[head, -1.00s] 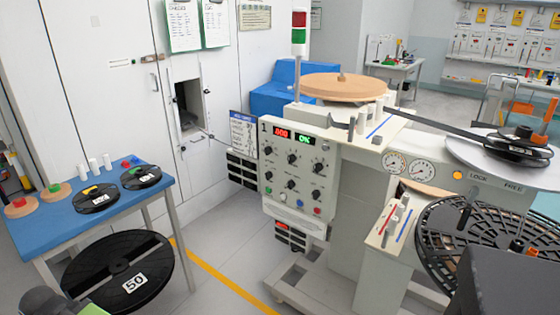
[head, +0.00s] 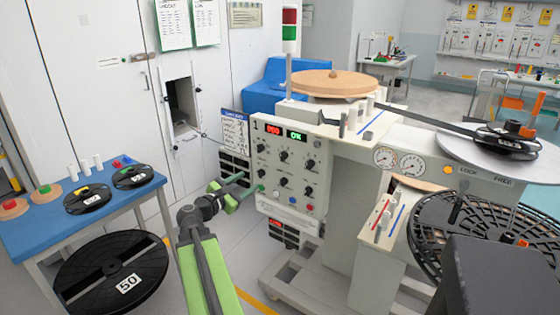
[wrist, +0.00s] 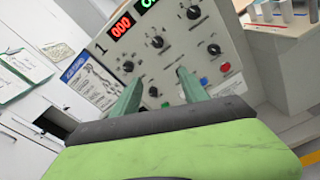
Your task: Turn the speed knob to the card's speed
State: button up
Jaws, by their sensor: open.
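The control panel (head: 287,165) of machine 1 is pale, with a red display (head: 273,129) that seems to read 000 and a green 0% display beside it. Several black knobs sit below, such as one at upper right (head: 311,163); labels are too small to tell which sets speed. They also show in the wrist view, one near the top (wrist: 193,12). A blue-headed card (head: 234,132) hangs left of the panel; its text is unreadable. My gripper (head: 252,181) is open and empty at the panel's lower left. Its green fingers (wrist: 160,78) point toward the panel; contact cannot be told.
A blue table (head: 50,217) with small reels stands at left, a large black reel (head: 95,282) below it. The right side holds a wooden disc (head: 325,82) and a black spoked reel (head: 430,225). An open cabinet hatch (head: 182,105) is behind. Floor between table and machine is open.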

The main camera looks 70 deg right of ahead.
aim_at(281, 158)
jog(key=s+r+x, duration=0.1)
jog(key=r+x, duration=0.1)
jog(key=x, duration=1.6)
jog(key=shift+s+d+r+n+h, duration=0.2)
jog(key=shift+d+r+n+h, duration=0.1)
jog(key=shift+n, duration=0.1)
grip_shut()
